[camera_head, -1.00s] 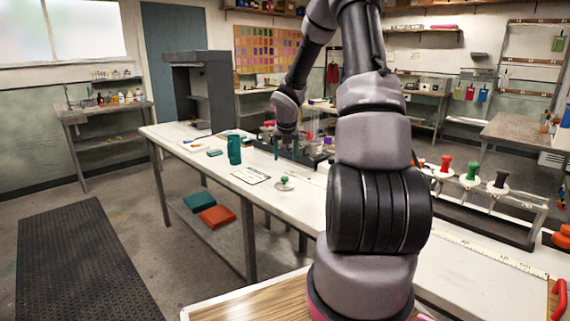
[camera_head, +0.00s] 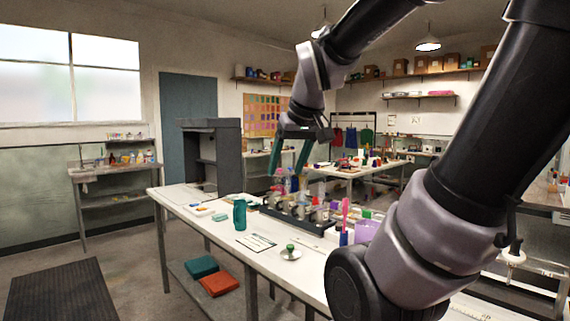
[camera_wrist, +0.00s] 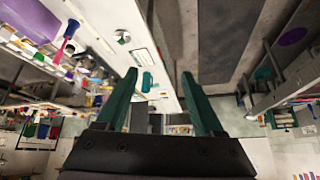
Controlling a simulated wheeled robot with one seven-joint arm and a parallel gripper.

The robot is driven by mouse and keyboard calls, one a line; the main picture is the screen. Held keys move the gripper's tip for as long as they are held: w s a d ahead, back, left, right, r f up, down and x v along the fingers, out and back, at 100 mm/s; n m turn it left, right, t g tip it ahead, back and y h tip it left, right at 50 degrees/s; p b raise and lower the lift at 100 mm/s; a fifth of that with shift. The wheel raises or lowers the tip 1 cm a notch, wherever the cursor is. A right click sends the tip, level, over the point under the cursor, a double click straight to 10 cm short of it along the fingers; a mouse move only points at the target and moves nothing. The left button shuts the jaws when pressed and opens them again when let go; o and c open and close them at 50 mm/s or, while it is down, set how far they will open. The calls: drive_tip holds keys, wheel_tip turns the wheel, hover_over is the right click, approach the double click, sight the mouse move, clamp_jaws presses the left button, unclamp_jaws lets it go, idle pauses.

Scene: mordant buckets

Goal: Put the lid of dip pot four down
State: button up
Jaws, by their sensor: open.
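My gripper (camera_head: 293,152) is raised well above the table, behind the lid in the head view. Its two teal fingers stand wide apart in the wrist view (camera_wrist: 160,88), with nothing between them. The lid is apart from the fingers. I cannot make out dip pot four; my arm hides much of the table's right part.
A dark rack with bottles (camera_head: 300,218) stands behind the lid. A teal bottle (camera_head: 240,214), a white card (camera_head: 257,242) and a purple container (camera_head: 367,230) are also on the table. Teal (camera_head: 201,267) and orange (camera_head: 219,284) folded pieces lie on the lower shelf.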

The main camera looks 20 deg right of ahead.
drive_tip(key=s+m, duration=0.1)
drive_tip(key=s+a+m+y, duration=0.1)
drive_tip(key=s, duration=0.1)
drive_tip(key=s+a+r+m, duration=0.1)
drive_tip(key=m, duration=0.1)
drive_tip(key=shift+s+a+t+y, duration=0.15)
drive_tip(key=shift+a+t+y, duration=0.15)
drive_tip(key=shift+y, duration=0.1)
